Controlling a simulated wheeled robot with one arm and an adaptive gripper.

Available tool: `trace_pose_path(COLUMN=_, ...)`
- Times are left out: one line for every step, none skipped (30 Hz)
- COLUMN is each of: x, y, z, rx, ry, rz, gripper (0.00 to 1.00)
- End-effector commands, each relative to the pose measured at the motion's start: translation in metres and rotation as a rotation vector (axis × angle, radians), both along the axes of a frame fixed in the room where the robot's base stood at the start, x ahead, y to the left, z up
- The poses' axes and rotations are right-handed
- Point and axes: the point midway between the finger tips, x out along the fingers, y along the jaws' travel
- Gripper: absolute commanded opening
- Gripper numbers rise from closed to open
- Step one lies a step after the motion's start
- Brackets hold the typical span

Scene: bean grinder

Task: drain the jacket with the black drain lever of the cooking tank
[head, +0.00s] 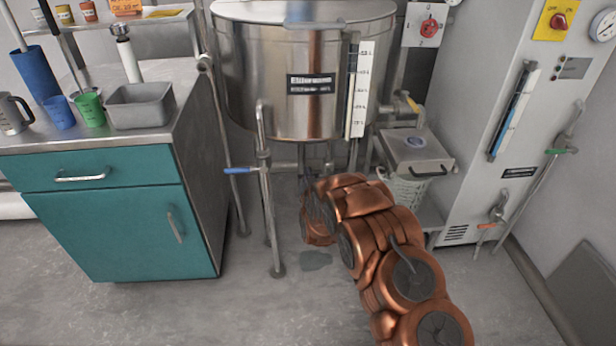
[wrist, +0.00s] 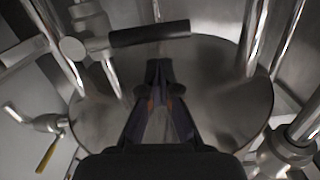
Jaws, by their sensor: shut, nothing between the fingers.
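The black drain lever (wrist: 150,33) shows in the wrist view as a dark bar, joined at its left end to a metal valve (wrist: 72,48). My gripper (wrist: 158,68) is shut and empty, its fingertips just below the lever in the picture. I cannot tell whether they touch it. In the head view the steel cooking tank (head: 265,75) stands at the centre, and my arm reaches down beneath it. The black lever cannot be made out there, and my fingertips are hidden by the arm.
A blue-handled lever (head: 240,170) sits on a pipe left of my arm. A teal cabinet (head: 110,235) stands at the left, a grey control cabinet (head: 510,130) at the right. A small steel box (head: 412,150) is beside the tank. The front left floor is clear.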

Motion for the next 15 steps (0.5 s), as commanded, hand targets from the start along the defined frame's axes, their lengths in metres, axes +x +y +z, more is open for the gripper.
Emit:
trace_pose_path(x=-0.001, y=0.000, z=0.010, rx=0.000, ry=-0.002, rz=0.000, gripper=0.00)
trace_pose_path(x=-0.001, y=0.000, z=0.015, rx=0.000, ry=-0.003, rz=0.000, gripper=0.00)
trace_pose_path(x=-0.002, y=0.000, z=0.022, rx=0.002, ry=-0.004, rz=0.000, gripper=0.00)
trace_pose_path(x=-0.002, y=0.000, z=0.027, rx=0.002, ry=-0.005, rz=0.000, gripper=0.00)
trace_pose_path(x=-0.004, y=-0.001, z=0.030, rx=0.001, ry=-0.005, rz=0.000, gripper=0.00)
trace_pose_path(x=-0.010, y=-0.001, z=0.026, rx=-0.001, ry=-0.001, rz=0.001, gripper=0.00)
trace_pose_path(x=-0.015, y=-0.002, z=0.025, rx=-0.001, ry=0.001, rz=0.001, gripper=0.00)
trace_pose_path(x=-0.018, y=-0.003, z=0.025, rx=-0.001, ry=0.003, rz=0.000, gripper=0.00)
trace_pose_path(x=-0.023, y=-0.004, z=0.025, rx=-0.001, ry=0.003, rz=-0.001, gripper=0.00)
trace_pose_path(x=-0.026, y=-0.005, z=0.025, rx=0.000, ry=0.001, rz=-0.001, gripper=0.00)
trace_pose_path(x=-0.029, y=-0.006, z=0.026, rx=0.000, ry=0.000, rz=-0.001, gripper=0.00)
trace_pose_path(x=-0.035, y=-0.007, z=0.026, rx=0.000, ry=0.000, rz=-0.002, gripper=0.00)
trace_pose_path(x=-0.039, y=-0.008, z=0.025, rx=0.000, ry=0.001, rz=-0.002, gripper=0.00)
trace_pose_path(x=-0.042, y=-0.009, z=0.025, rx=-0.002, ry=0.003, rz=-0.003, gripper=0.00)
trace_pose_path(x=-0.047, y=-0.009, z=0.025, rx=-0.002, ry=0.003, rz=-0.003, gripper=0.00)
